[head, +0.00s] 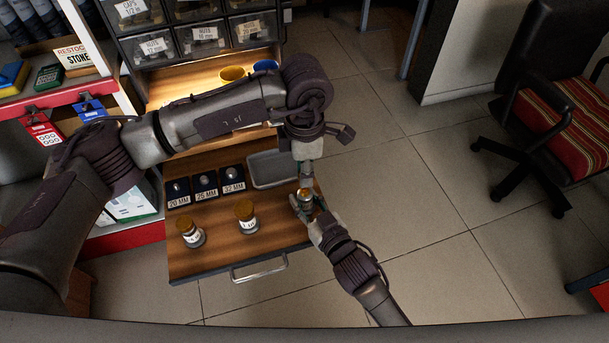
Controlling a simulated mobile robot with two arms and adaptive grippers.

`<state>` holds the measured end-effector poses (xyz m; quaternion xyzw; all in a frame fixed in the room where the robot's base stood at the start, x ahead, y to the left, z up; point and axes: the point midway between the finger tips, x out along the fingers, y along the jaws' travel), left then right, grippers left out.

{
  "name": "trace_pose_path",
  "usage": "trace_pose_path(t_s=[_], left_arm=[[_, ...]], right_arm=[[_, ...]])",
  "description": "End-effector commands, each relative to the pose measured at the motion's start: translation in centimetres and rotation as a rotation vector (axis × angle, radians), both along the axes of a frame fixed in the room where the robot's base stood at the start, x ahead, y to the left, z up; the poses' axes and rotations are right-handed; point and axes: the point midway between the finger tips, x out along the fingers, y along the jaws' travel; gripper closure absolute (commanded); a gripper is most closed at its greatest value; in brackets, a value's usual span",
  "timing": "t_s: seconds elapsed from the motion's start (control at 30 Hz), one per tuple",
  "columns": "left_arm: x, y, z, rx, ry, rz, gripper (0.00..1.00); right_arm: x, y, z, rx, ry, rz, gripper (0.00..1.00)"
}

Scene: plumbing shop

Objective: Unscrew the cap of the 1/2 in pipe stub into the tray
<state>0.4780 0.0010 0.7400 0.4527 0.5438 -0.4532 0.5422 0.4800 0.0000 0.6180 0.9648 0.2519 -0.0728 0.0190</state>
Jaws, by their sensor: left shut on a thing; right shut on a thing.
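A pipe stub with a brass-coloured cap (305,193) is held just off the right edge of the wooden pull-out board. My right gripper (306,203) comes from below and is shut on the stub, hiding most of it and any label. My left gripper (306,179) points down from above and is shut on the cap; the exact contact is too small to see. The grey tray (272,168) lies on the board just left of the grippers and looks empty. Two other capped stubs, one front left (191,233) and one mid-board (245,216), stand upright with labels too small to read.
Black holders marked 20, 25 and 32 MM (205,186) stand left of the tray. The board (215,258) has a front handle. Labelled drawers (205,38), a yellow cup (231,74) and a blue cup (265,66) are behind. A chair (545,110) stands right; the floor between is clear.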

Motion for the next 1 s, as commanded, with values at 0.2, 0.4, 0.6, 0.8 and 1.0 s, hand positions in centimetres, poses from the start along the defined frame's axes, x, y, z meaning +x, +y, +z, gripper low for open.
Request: trace_pose_path(t_s=[0.2, 0.4, 0.6, 0.8, 1.0], left_arm=[[-0.1, 0.0, 0.6, 0.002, 0.001, -0.001, 1.0], [-0.1, 0.0, 0.6, 0.001, 0.001, -0.001, 1.0], [-0.1, 0.0, 0.6, 0.001, 0.001, -0.001, 1.0], [-0.1, 0.0, 0.6, 0.001, 0.001, -0.001, 1.0], [-0.1, 0.0, 0.6, 0.001, 0.001, -0.001, 1.0]], right_arm=[[0.0, 0.0, 0.0, 0.0, 0.0, 0.0, 1.0], [0.0, 0.0, 0.0, 0.0, 0.0, 0.0, 0.42], [0.0, 0.0, 0.0, 0.0, 0.0, 0.0, 0.35], [-0.3, -0.2, 0.0, 0.0, 0.001, 0.0, 0.35], [-3.0, -1.7, 0.4, -0.001, 0.004, 0.0, 0.35]])
